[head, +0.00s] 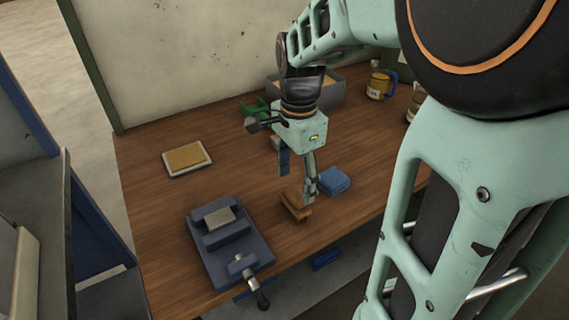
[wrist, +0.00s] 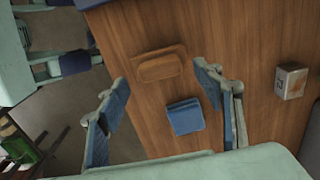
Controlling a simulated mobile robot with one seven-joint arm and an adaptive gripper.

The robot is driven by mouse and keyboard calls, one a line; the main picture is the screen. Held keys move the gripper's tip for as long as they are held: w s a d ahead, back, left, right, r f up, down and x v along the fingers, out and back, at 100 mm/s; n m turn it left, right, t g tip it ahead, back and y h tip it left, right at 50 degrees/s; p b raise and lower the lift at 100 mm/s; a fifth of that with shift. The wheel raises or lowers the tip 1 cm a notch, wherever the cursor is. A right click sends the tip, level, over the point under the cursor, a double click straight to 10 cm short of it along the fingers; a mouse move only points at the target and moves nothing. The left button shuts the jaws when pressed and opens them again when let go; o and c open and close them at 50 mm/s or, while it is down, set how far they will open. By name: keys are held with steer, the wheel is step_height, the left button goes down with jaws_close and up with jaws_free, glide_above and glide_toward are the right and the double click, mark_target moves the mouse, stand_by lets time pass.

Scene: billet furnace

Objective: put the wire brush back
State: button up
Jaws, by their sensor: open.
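A brown wooden block (head: 296,205), which looks like the wire brush, lies on the wooden bench near its front edge; I see no bristles. In the wrist view the brush (wrist: 160,66) lies between and just beyond my fingertips. My gripper (head: 298,184) points down over the bench, close to the brush, with its fingers apart. In the wrist view my gripper (wrist: 161,78) is open, and nothing is held between the fingers. I cannot tell whether a finger touches the brush.
A folded blue cloth or pad (head: 333,180) lies right of the brush. A blue vise (head: 222,240) stands at the front left.

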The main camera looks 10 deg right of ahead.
mark_target(296, 191)
step_height(296, 191, up, 8)
steer(key=shift+p, duration=0.4)
